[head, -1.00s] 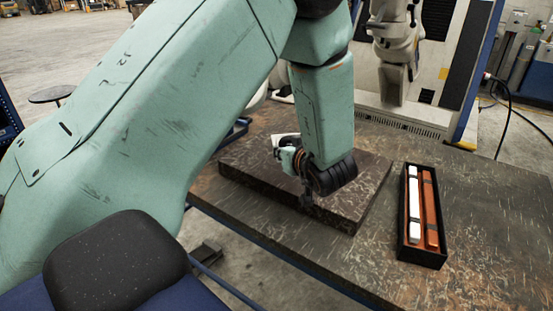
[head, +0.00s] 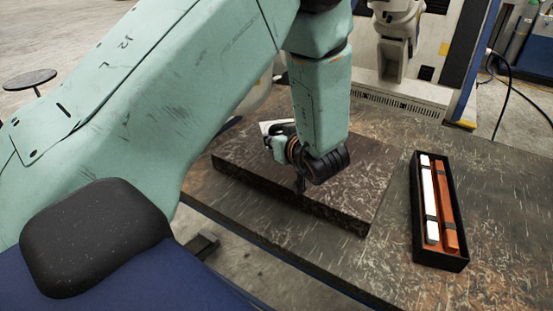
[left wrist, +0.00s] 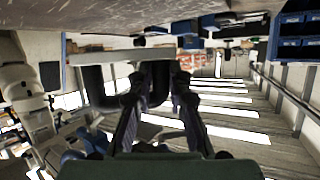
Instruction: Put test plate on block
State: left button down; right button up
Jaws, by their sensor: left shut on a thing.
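My left gripper (head: 299,178) is low over the dark stone block (head: 350,215), which lies flat on the table. Its fingertips are small and partly hidden by the wrist. A pale, flat piece (head: 277,127), which may be the test plate, shows just behind the gripper, mostly hidden. In the left wrist view the two dark fingers (left wrist: 158,115) show, with a light grey bar (left wrist: 88,57) across beyond their tips. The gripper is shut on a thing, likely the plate. I cannot tell whether that thing touches the block. My right gripper is out of view.
An open black case (head: 466,262) with a white bar (head: 429,203) and an orange bar (head: 446,215) lies right of the block on the worn table (head: 385,285). A pale machine arm (head: 393,55) stands behind. Table around the case is clear.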

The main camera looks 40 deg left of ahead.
aim_at(276, 172)
pick_arm(q)
jog(key=shift+s+d+f, duration=0.2)
jog(key=shift+f, duration=0.3)
jog(key=shift+s+d+f, duration=0.2)
jog(key=shift+f, duration=0.25)
jog(key=shift+w+f, duration=0.1)
jog(key=shift+f, duration=0.15)
jog(key=f, duration=0.2)
jog(key=f+b, duration=0.1)
jog(key=f, duration=0.1)
jog(key=shift+w+a, duration=0.15)
jog(key=shift+w, duration=0.05)
jog(key=shift+s, duration=0.15)
jog(key=shift+f, duration=0.15)
jog(key=c, duration=1.4)
grip_release()
jog(key=shift+c, duration=0.2)
jog(key=shift+o, duration=0.8)
